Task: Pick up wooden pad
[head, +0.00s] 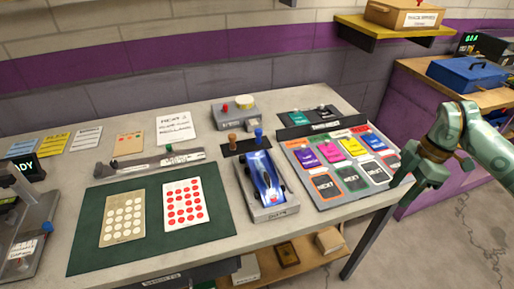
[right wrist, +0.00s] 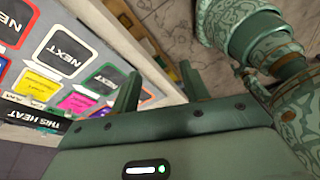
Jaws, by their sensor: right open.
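I cannot tell for sure which thing is the wooden pad. On the low shelf under the table, in the head view, lie a dark brown wooden piece (head: 287,254) and a light wooden block (head: 328,240). My right gripper (head: 415,178) is open and empty at the table's right edge, beside the card board and well above the shelf. In the right wrist view its two fingers (right wrist: 160,88) stand apart with nothing between them. My left gripper is not in view.
The grey table holds a card board (head: 345,166), a blue car (head: 265,178) on a grey stand and a green mat (head: 150,252) with two dotted sheets. A table leg (head: 366,243) stands right of the shelf. The floor (head: 450,240) at right is clear.

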